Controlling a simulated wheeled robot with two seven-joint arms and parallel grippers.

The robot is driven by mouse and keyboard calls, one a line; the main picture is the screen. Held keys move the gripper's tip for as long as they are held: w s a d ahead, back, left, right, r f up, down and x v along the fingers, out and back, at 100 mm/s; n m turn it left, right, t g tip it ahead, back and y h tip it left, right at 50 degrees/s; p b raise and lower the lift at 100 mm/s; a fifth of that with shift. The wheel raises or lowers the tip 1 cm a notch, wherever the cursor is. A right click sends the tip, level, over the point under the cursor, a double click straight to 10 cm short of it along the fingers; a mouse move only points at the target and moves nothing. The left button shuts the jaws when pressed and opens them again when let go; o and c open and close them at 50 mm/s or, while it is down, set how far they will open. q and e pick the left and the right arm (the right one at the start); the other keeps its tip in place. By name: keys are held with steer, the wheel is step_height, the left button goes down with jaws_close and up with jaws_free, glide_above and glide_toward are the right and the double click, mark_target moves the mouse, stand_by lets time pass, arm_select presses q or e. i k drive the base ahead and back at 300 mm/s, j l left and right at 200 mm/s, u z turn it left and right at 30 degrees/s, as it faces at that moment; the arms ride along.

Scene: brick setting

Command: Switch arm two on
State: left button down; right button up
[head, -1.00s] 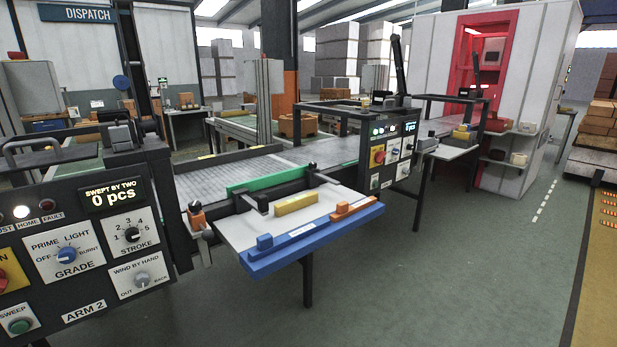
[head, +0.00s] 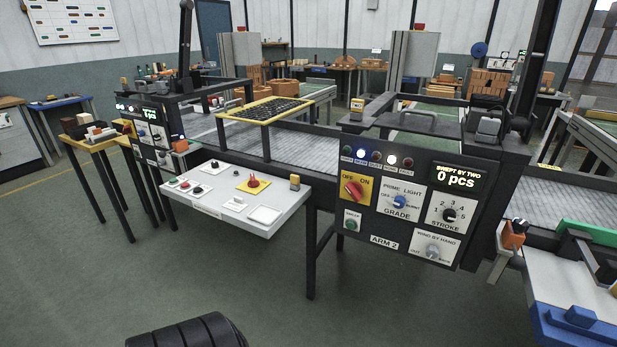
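The arm 2 control panel (head: 384,243) is on the dark machine right of centre in the head view. Its red rotary switch (head: 354,190) sits on a yellow plate marked OFF and ON. The red handle appears slanted towards the OFF side, but it is small. The display (head: 457,179) reads "SWEPT BY TWO 0 pcs". Two lamps in the row above the switch are lit, one bluish (head: 361,154) and one white (head: 391,159); the others look dark.
A blue-edged tray (head: 590,325) stands right.

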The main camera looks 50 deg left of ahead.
mark_target(353, 189)
steer(key=j+u, duration=0.1)
steer(key=u, duration=1.25)
steer(key=i+l, duration=0.05)
